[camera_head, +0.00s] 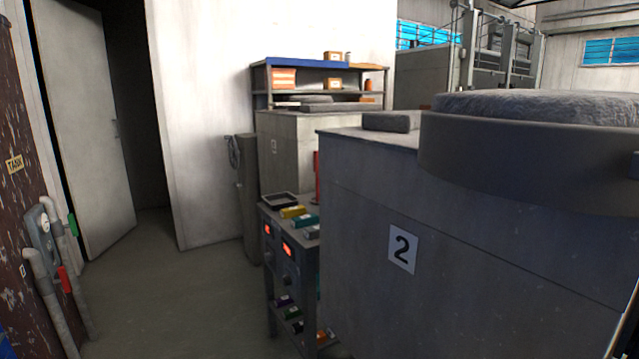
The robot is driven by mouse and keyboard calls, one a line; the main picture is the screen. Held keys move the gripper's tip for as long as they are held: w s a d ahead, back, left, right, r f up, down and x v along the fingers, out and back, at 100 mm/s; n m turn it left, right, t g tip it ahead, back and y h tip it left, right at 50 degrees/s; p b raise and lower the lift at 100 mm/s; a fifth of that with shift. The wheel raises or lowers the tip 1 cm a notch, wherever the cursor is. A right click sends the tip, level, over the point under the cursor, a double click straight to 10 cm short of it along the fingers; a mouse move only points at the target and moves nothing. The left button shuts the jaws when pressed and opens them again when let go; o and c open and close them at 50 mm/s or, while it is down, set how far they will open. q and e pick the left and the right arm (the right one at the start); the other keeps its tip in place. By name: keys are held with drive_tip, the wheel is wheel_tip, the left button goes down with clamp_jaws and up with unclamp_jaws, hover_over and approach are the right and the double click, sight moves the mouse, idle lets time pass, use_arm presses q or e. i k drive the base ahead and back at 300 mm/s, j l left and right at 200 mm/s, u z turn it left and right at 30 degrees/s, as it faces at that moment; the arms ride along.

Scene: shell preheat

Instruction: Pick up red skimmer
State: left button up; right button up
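I cannot make out a red skimmer for certain. A narrow upright red object (317,178) shows just behind the left edge of the grey block marked 2, above the small bench. Most of it is hidden by the block, so I cannot tell what it is. Neither of my grippers is in view.
The large grey block marked 2 (360,240) with a round lid (530,150) fills the right. A small bench (268,215) with coloured boxes stands behind it. Pipes with a red handle (65,279) stand at the left. The floor (165,290) between is clear.

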sight(314, 201)
drive_tip(key=i+j+z, duration=0.1)
drive_tip(key=i+j, duration=0.15)
drive_tip(key=i+j+z, duration=0.1)
drive_tip(key=i+j, duration=0.2)
drive_tip(key=i+j+z, duration=0.1)
drive_tip(key=i+j, duration=0.15)
drive_tip(key=j, duration=0.2)
drive_tip(key=i+j+z, duration=0.1)
drive_tip(key=j, duration=0.25)
drive_tip(key=i+j+z, duration=0.1)
drive_tip(key=i+j, duration=0.25)
